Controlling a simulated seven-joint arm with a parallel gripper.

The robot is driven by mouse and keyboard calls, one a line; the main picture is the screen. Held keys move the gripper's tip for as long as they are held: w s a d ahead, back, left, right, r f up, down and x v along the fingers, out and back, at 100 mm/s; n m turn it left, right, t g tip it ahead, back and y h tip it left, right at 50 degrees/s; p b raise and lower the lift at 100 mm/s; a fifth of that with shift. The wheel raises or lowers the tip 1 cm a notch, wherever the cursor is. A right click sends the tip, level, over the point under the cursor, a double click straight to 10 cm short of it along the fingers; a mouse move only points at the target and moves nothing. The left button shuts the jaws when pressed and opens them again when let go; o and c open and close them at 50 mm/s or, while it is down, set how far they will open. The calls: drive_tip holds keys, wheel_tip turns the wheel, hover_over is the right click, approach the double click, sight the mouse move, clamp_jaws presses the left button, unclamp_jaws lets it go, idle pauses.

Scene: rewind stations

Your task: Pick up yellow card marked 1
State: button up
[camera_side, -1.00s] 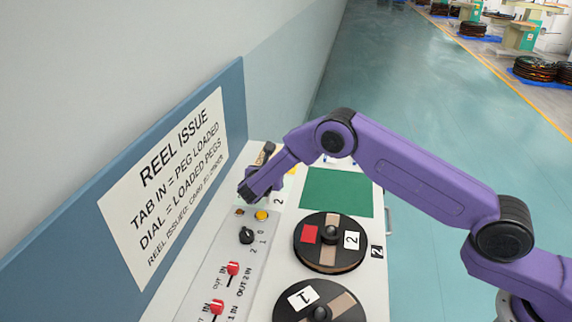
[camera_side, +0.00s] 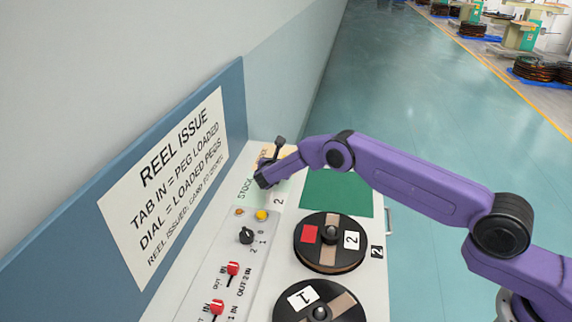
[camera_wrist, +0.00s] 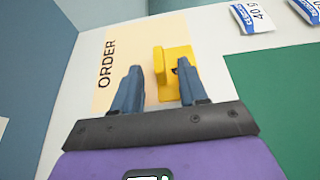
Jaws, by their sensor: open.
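The yellow card (camera_wrist: 178,53) shows in the wrist view on the beige ORDER patch (camera_wrist: 110,90). It has a raised yellow tab on its left side. A dark mark on its face is partly covered by my right finger, so I cannot read it. My gripper (camera_wrist: 159,68) is open, with its two fingertips on either side of the card's near part in the picture. I cannot tell how far above the card they are. In the side view my gripper (camera_side: 264,180) is over the back of the bench, and the card is hidden there.
A green mat (camera_side: 337,193) lies right of my gripper. A yellow button (camera_side: 262,215), a black dial (camera_side: 246,236) and red tabs stand nearer on the panel. Two black reels (camera_side: 346,257) are to the right. The blue sign board (camera_side: 232,100) rises at left.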

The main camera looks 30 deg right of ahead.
drive_tip(key=shift+w+d, duration=0.15)
clamp_jaws()
